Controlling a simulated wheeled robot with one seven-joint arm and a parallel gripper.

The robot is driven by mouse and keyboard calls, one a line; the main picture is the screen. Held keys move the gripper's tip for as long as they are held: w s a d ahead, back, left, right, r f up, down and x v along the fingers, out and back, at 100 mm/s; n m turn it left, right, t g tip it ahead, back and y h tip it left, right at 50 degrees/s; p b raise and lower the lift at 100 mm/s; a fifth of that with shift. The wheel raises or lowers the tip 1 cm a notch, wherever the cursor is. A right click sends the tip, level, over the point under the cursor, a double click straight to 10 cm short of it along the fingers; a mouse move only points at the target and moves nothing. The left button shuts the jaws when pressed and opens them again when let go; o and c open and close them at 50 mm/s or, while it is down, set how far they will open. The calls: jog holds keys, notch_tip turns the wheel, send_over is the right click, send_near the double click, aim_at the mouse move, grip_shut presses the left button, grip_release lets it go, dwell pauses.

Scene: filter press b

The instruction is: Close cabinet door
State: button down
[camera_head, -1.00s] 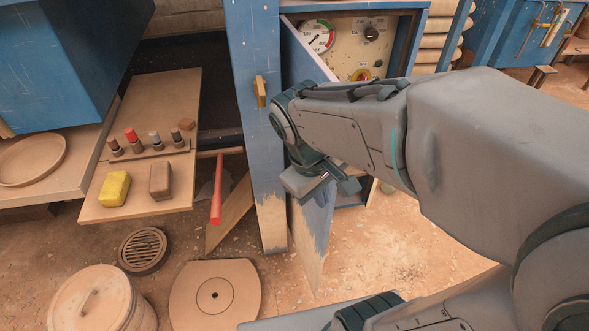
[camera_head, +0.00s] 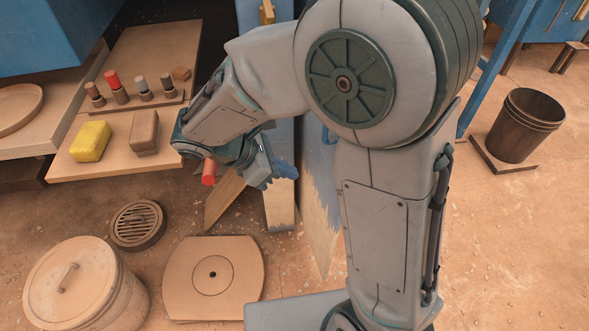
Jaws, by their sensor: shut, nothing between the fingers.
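The cabinet door (camera_head: 320,200) is blue with a worn, bare lower part. It shows as a narrow, steeply angled strip just right of the blue post (camera_head: 280,205), and still stands open. A small blue loop (camera_head: 328,135) shows near its top, beside my arm. My arm hides the rest of the door and the cabinet's inside. My gripper (camera_head: 268,170) is shut and empty, in front of the post and left of the door. I cannot tell whether it touches the post.
A wooden bench (camera_head: 70,170) at left holds a yellow sponge (camera_head: 90,141), a brown block (camera_head: 144,131) and several small bottles. A red-ended bar (camera_head: 209,173) juts out by my wrist. A lidded bucket (camera_head: 75,290) and floor plate (camera_head: 190,270) lie in front. A dark bucket (camera_head: 522,125) stands right.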

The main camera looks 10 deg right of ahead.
jog(key=w+d+f+b, duration=0.1)
jog(key=d+f+b, duration=0.2)
jog(key=d, duration=0.6)
jog(key=shift+f, duration=1.05)
jog(key=shift+w, duration=0.1)
